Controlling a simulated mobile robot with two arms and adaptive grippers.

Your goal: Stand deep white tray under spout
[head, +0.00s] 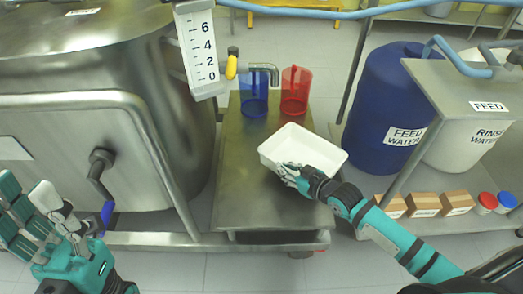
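The spout (266,68) is a bent steel pipe with a yellow-handled valve (232,66), at the back of the bench. My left gripper (40,215) is at the lower left, away from the tray, its fingers spread and empty.
A blue jug (253,95) stands below the spout, with a red jug (295,92) to its right. The bench (240,195) is bare at its front left. A steel tank (90,110) fills the left. A blue drum (388,105) and small boxes (424,204) are at right.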

